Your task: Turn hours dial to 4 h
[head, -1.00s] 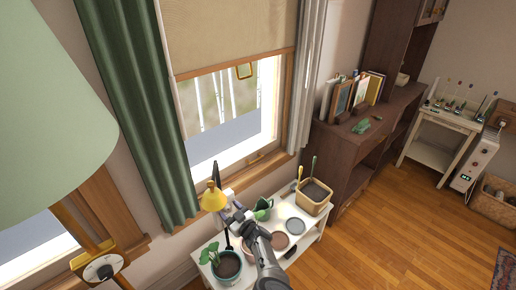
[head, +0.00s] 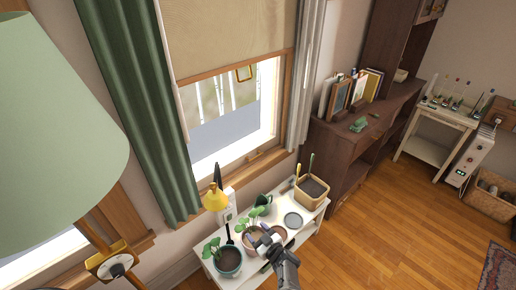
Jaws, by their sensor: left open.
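A white box (head: 229,211) stands against the wall under the window, partly behind a yellow lamp shade (head: 215,198). It may carry the hours dial, but its face is too small to read, and I cannot tell where any dial points. My left gripper (head: 264,240) is open and empty, to the right of the box and apart from it in the picture. It is over the pots on the white bench (head: 306,226). My right gripper is not in view.
On the bench are a left potted plant (head: 229,262), a middle potted plant (head: 253,236), a green watering can (head: 264,204), a grey saucer (head: 293,220) and a square tan planter (head: 311,192). A large green lamp shade (head: 60,125) fills the left. Open wooden floor (head: 375,235) lies right.

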